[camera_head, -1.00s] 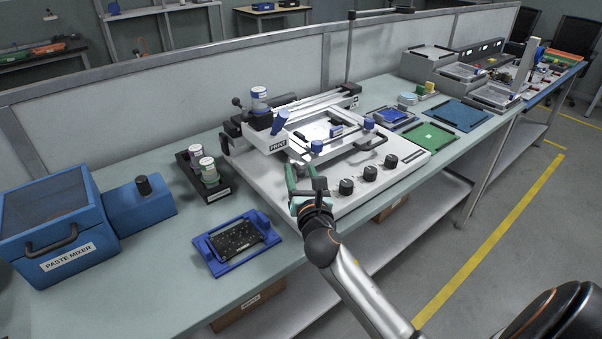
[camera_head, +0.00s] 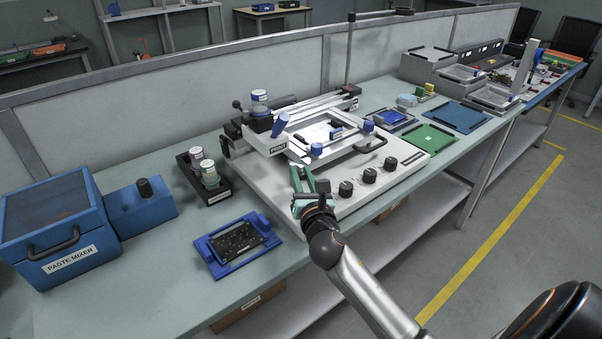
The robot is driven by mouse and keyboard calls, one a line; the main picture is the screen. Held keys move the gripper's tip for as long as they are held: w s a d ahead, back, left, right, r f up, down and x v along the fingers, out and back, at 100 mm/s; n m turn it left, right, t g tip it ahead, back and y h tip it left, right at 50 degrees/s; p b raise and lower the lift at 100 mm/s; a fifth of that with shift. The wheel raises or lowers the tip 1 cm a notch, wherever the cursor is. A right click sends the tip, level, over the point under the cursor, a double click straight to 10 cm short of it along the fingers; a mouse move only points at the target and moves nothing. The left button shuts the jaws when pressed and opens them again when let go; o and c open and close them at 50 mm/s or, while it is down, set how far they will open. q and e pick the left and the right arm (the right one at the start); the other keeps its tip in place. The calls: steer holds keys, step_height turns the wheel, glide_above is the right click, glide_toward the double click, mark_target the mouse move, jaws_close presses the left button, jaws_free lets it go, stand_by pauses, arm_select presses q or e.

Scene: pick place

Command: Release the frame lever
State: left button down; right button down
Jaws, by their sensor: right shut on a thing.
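The white stencil printer (camera_head: 262,170) stands on the bench with a pale metal frame on top. Blue-knobbed levers sit along the front of the frame, one at the near left (camera_head: 316,149) and one farther right (camera_head: 369,126). My right gripper (camera_head: 302,172), with green fingers, is at the printer's front left, just below the near-left knob. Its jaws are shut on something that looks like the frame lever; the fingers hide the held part. My left gripper is out of view.
Black dials (camera_head: 346,188) line the printer's front edge, right of my gripper. A blue fixture with a dark board (camera_head: 207,243) and a black holder with jars (camera_head: 188,171) lie to the left. The blue paste mixer (camera_head: 48,220) stands at far left.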

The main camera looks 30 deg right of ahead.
steer(key=shift+d+r+n+y+p, duration=0.3)
steer(key=shift+n+y+p, duration=0.1)
steer(key=shift+y+p, duration=0.2)
steer(key=shift+d+n+t+y+p, duration=0.1)
steer(key=shift+n+t+y+p, duration=0.2)
steer(key=shift+y+p, duration=0.1)
steer(key=shift+d+f+n+y+p, duration=0.2)
steer(key=shift+n+y+p, duration=0.15)
steer(key=shift+n+y, duration=0.35)
steer(key=shift+d+f+t+y, duration=0.1)
steer(key=shift+t+y, duration=0.2)
steer(key=shift+y, duration=0.3)
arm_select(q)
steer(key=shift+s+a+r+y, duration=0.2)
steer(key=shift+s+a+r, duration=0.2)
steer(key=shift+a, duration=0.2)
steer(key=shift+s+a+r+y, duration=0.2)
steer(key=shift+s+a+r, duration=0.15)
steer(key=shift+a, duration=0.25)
arm_select(e)
steer(key=c, duration=0.7)
jaws_free()
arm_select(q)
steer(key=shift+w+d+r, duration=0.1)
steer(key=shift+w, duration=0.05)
